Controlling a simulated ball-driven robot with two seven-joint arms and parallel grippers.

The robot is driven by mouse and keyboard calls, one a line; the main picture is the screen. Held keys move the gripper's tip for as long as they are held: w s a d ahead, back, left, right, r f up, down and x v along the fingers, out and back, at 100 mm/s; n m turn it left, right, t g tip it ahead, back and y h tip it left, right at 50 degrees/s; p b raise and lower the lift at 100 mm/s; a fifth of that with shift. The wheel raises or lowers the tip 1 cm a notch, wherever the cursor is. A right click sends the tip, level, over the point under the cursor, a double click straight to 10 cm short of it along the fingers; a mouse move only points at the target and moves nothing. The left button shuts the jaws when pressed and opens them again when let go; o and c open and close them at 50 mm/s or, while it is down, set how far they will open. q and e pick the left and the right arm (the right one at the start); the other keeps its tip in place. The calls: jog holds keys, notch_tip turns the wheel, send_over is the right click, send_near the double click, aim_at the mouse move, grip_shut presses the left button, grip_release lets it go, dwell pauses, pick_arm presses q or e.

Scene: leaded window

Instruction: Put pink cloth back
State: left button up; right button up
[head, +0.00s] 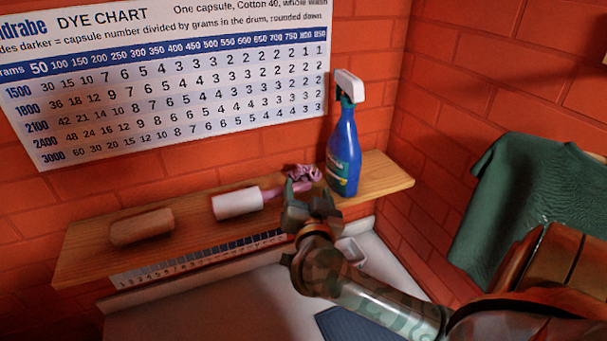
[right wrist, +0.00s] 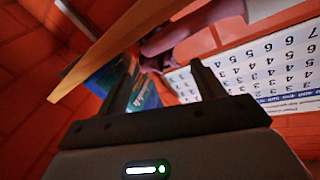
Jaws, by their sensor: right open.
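The pink cloth (head: 303,173) lies crumpled on the wooden shelf (head: 385,174), between a white roller with a pink handle (head: 238,203) and a blue spray bottle (head: 343,155). My right gripper (head: 308,193) is open at the shelf's front edge, just in front of the cloth and partly over the handle in the head view. In the right wrist view, the cloth (right wrist: 156,58) shows beyond and between the open fingers (right wrist: 168,78). I see nothing held, and I cannot tell whether a finger touches the cloth. My left gripper is out of view.
The upright spray bottle stands close to the cloth and also shows in the right wrist view (right wrist: 143,95). A brown block (head: 142,227) sits at the shelf's left. A dye chart (head: 180,80) hangs behind. A green garment (head: 525,205) hangs at right.

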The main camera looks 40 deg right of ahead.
aim_at(306, 178)
jog(key=x, duration=0.7)
jog(key=shift+w+d+f, duration=0.1)
jog(key=shift+f, duration=0.05)
jog(key=shift+c, duration=1)
jog(key=c, duration=0.6)
jog(key=shift+c, duration=0.2)
